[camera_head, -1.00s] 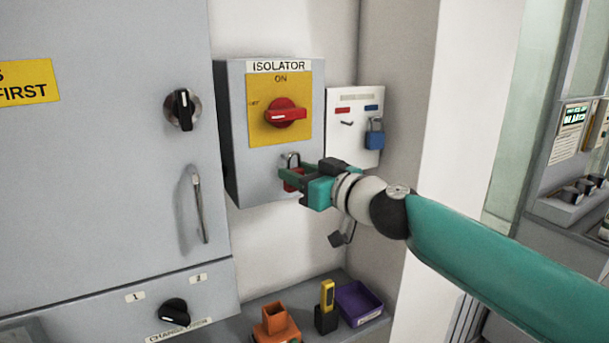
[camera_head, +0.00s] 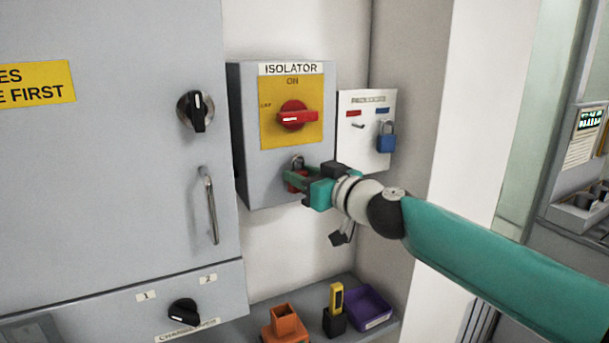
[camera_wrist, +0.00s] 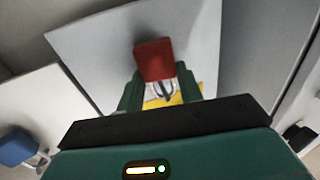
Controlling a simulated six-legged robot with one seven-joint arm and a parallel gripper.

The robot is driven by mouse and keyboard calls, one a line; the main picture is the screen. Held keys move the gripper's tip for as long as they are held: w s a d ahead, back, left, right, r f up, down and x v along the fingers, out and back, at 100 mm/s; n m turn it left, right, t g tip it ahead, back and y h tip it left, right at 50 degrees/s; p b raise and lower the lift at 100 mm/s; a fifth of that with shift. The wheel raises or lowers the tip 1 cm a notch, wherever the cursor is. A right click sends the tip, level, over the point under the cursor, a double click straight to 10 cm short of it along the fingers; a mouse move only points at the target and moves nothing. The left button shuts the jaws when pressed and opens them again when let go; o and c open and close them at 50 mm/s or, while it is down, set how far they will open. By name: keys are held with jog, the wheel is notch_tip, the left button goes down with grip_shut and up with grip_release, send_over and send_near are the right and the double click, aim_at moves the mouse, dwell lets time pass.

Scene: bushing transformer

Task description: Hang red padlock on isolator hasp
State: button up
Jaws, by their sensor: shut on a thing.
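The red padlock (camera_head: 297,181) is between the green fingers of my gripper (camera_head: 299,180), in front of the lower part of the grey isolator box (camera_head: 262,180). My gripper is shut on it. Its silver shackle points up in the head view. In the wrist view the red padlock body (camera_wrist: 154,59) shows between the fingertips (camera_wrist: 160,90), with the shackle nearer the camera.
A white board (camera_head: 366,130) with a blue padlock (camera_head: 386,140) hangs right of the isolator. Below, a shelf holds an orange holder (camera_head: 285,322), a yellow tester (camera_head: 336,298) and a purple tray (camera_head: 366,306). A grey cabinet (camera_head: 110,180) stands at left.

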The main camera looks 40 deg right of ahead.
jog(key=o, duration=1.1)
jog(key=shift+s, duration=0.15)
jog(key=s, duration=1.3)
jog(key=shift+s+a, duration=0.15)
jog(key=shift+s, duration=0.1)
jog(key=shift+a, duration=0.1)
